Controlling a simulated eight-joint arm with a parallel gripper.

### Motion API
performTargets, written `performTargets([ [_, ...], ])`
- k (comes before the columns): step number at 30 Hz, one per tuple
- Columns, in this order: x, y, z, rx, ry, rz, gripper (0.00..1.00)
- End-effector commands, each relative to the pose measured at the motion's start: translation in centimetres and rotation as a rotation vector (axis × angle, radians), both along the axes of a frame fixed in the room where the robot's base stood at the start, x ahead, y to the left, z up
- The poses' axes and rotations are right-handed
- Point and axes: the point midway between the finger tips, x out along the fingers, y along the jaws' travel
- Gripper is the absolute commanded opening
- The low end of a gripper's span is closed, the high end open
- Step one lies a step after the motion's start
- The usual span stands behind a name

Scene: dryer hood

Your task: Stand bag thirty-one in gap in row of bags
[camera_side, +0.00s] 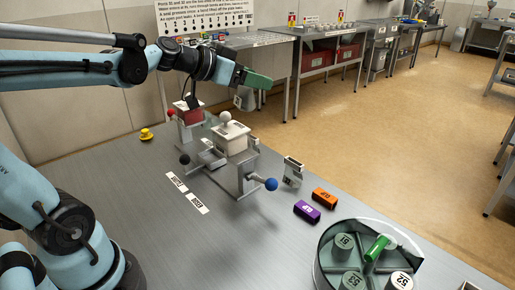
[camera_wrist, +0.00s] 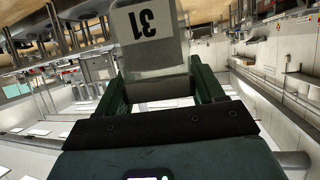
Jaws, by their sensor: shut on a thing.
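In the wrist view, bag thirty-one (camera_wrist: 150,48) is a grey block with a white label reading 31, upside down in the picture. It sits between the two green fingers of my gripper (camera_wrist: 155,85), which is shut on it. In the side view, my gripper (camera_side: 256,79) is raised high above the far part of the grey table, pointing right.
A grey fixture with a white block and ball knob (camera_side: 231,138) stands mid-table, a red one (camera_side: 189,113) behind it. Orange (camera_side: 324,198) and purple (camera_side: 307,211) blocks lie to the right. A round divided tray (camera_side: 322,258) holds several cylinders. The table's left middle is mostly clear.

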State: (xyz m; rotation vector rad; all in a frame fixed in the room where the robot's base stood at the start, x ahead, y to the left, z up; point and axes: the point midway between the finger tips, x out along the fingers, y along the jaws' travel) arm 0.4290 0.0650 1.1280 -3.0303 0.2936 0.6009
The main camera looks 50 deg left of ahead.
Motion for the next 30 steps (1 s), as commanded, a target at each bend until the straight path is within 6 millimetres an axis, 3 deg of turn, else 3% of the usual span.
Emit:
performTargets([
  [1, -0.7, -1.4, 0.4, -0.001, 0.0, -0.022, 0.38],
  [6, -2.8, -4.6, 1.4, -0.001, 0.0, -0.072, 0.38],
  [13, -4.3, -6.5, 1.9, 0.001, 0.0, -0.108, 0.38],
  [17, -4.3, -8.2, 1.2, -0.001, 0.0, -0.17, 0.38],
  [23, -5.1, -14.8, -2.0, -0.003, 0.001, -0.439, 0.38],
  [30, -10.0, -24.6, -6.6, -0.002, 0.0, -0.892, 0.38],
])
